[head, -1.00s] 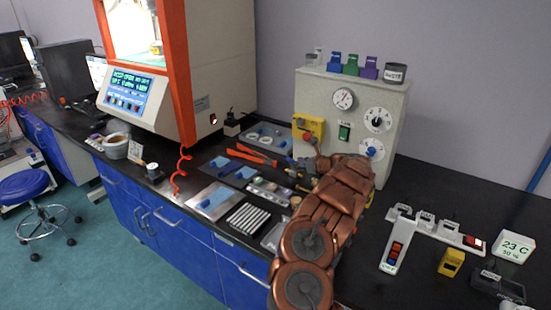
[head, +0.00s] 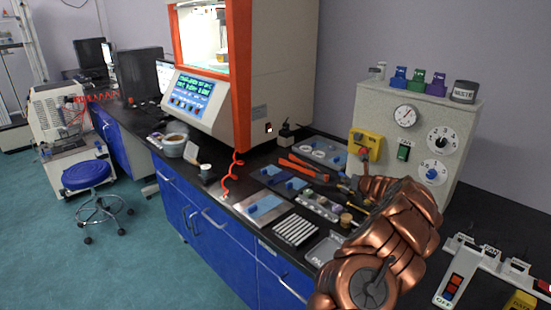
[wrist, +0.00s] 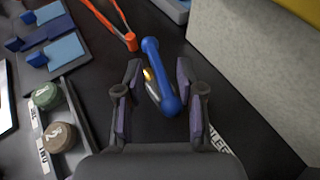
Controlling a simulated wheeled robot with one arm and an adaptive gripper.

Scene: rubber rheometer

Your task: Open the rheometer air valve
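A blue bar-shaped handle (wrist: 167,98) with a rounded knob at each end shows in the wrist view, with a small brass and grey fitting (wrist: 151,80) beside it. It looks like the air valve's lever, running roughly along my view. My gripper (wrist: 159,68) is open, one dark finger on each side of the handle. I cannot tell whether either finger touches it. In the head view my copper-coloured arm reaches over the bench in front of the grey panel box (head: 455,125), and hides most of the gripper and handle.
The rheometer (head: 240,100) with its orange frame stands left of the box. Several tools and trays, including orange-handled pliers (head: 300,165) and a rack of metal bars (head: 296,230), crowd the bench nearby. A yellow block with a red button (head: 365,148) is on the box front.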

